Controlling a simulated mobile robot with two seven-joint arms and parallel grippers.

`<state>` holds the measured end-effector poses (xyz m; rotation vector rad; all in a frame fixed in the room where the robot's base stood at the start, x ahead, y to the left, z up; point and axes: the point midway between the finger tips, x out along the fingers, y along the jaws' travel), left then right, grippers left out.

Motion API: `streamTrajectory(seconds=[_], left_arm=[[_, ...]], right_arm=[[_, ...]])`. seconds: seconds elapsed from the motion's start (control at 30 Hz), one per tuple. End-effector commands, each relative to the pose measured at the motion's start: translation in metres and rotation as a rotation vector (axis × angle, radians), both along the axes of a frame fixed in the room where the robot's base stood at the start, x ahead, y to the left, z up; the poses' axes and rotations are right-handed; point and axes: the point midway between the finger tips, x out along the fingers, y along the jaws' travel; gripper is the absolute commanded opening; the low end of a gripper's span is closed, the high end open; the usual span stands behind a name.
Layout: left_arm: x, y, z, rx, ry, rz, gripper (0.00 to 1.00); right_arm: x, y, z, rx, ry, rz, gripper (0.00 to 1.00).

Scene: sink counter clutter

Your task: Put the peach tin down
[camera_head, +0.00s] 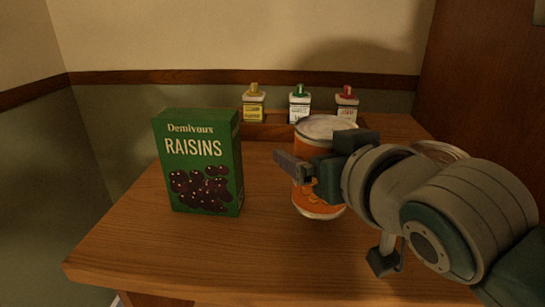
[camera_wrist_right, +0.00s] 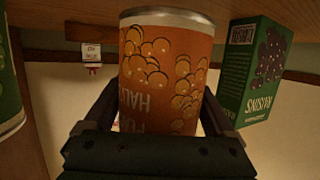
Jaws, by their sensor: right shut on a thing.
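The peach tin (camera_head: 315,203) is upright with an orange label and a pale metal lid, over the wooden counter right of the raisin box. My right gripper (camera_head: 318,155) is shut around its side, and the wrist partly hides the tin. The right wrist view is upside down; there the tin (camera_wrist_right: 165,70) sits between both fingers of the right gripper (camera_wrist_right: 160,98). Its base is close to the counter, but I cannot tell whether it touches. My left gripper is not in view.
A green raisin box (camera_head: 200,165) stands left of the tin. Yellow (camera_head: 254,105), green (camera_head: 299,105) and red-capped (camera_head: 346,103) bottles stand along the back. Another tin (camera_head: 440,151) is mostly hidden behind my right arm. The counter's front left (camera_head: 150,250) is clear.

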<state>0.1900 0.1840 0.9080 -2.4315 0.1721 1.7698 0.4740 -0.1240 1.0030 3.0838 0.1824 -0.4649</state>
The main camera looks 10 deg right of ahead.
Motion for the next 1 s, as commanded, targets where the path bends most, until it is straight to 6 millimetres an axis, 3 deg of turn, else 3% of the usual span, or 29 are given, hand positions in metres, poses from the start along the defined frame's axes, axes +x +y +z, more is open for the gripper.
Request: streamTrajectory(seconds=[0.03, 0.13, 0.57, 0.6, 0.67, 1.0], left_arm=[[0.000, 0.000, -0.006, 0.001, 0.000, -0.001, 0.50], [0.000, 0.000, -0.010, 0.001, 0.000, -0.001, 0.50], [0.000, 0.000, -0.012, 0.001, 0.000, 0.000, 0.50], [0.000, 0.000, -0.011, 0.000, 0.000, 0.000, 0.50], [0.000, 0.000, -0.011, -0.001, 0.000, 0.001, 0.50], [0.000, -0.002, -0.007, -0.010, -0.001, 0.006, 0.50]], right_arm=[[0.000, 0.000, -0.012, 0.001, 0.000, 0.000, 0.00], [0.000, 0.000, -0.024, 0.000, -0.002, 0.000, 0.00], [0.000, 0.000, -0.030, 0.001, -0.003, 0.000, 0.00], [0.000, 0.000, -0.031, 0.001, 0.001, 0.000, 0.94], [0.000, 0.000, -0.030, 0.001, 0.002, 0.000, 1.00], [-0.005, -0.001, -0.026, 0.001, 0.002, 0.000, 1.00]])
